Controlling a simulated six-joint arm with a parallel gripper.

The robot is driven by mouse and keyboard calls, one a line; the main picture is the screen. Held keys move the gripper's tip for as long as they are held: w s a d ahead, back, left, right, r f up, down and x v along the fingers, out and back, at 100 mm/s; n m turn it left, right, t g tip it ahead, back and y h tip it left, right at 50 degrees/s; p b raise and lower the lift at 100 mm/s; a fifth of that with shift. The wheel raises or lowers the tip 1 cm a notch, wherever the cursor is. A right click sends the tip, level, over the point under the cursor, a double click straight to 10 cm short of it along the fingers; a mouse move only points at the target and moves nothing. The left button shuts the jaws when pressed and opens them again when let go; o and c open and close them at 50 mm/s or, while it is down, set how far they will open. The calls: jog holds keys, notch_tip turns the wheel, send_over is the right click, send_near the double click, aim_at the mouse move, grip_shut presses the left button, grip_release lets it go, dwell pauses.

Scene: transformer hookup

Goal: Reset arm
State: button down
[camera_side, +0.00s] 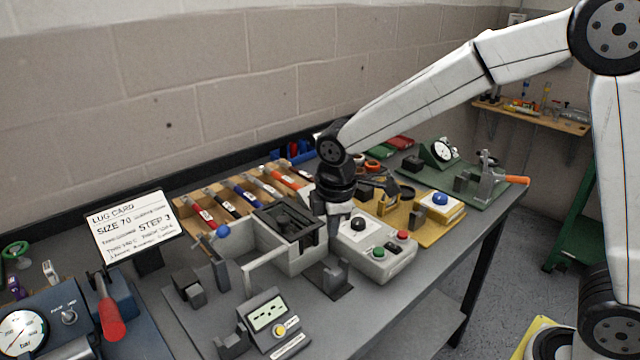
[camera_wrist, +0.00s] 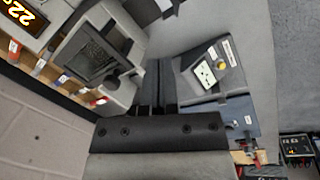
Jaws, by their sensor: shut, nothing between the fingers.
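In the side view my gripper (camera_side: 337,238) hangs from my arm over the middle of the bench, beside a grey control box with green and red buttons (camera_side: 374,252). Its lower end is small and dark there. In the wrist view my gripper (camera_wrist: 158,68) shows two dark fingers together, with nothing held. Whether the fingertips touch anything below is hard to tell in the side view.
A grey open-topped fixture (camera_side: 262,246) stands left of my gripper. A small meter with a green display (camera_side: 267,314) is in front. A white lug card (camera_side: 131,228), a red-handled lever (camera_side: 110,318) and a yellow tray (camera_side: 446,232) flank the work. A brick wall stands behind.

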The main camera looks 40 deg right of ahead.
jog(key=s+d+f+m, duration=0.3)
jog(key=s+m, duration=0.3)
jog(key=s, duration=0.1)
jog(key=s+d+f+m+t+y, duration=0.1)
jog(key=s+d+f+m, duration=0.2)
jog(key=s+m, duration=0.3)
jog(key=shift+s+d, duration=0.4)
jog(key=shift+d, duration=0.2)
